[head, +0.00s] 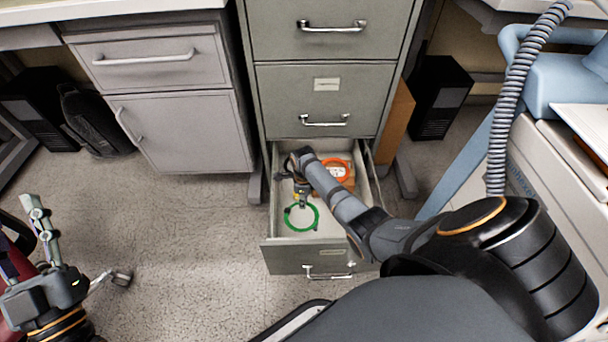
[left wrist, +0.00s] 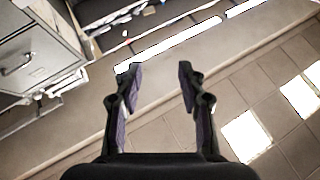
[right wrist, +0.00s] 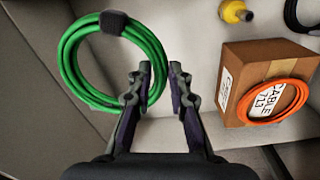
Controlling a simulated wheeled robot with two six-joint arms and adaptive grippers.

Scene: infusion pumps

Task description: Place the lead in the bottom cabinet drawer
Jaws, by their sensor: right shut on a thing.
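The green coiled lead (head: 316,222) has a dark strap and shows large in the right wrist view (right wrist: 69,62). It is inside the open bottom drawer (head: 283,254) of the grey filing cabinet, near the drawer's front. My right gripper (head: 303,202) reaches down into the drawer and is shut on the right-hand edge of the coil (right wrist: 161,72). I cannot tell whether the coil touches the drawer floor. My left gripper (left wrist: 160,70) is open and empty, well away from the cabinet, at the lower left of the head view.
The upper drawers (head: 325,95) are shut. A white cabinet (head: 180,125) stands left, a cart with a coiled grey hose (head: 510,90) right.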

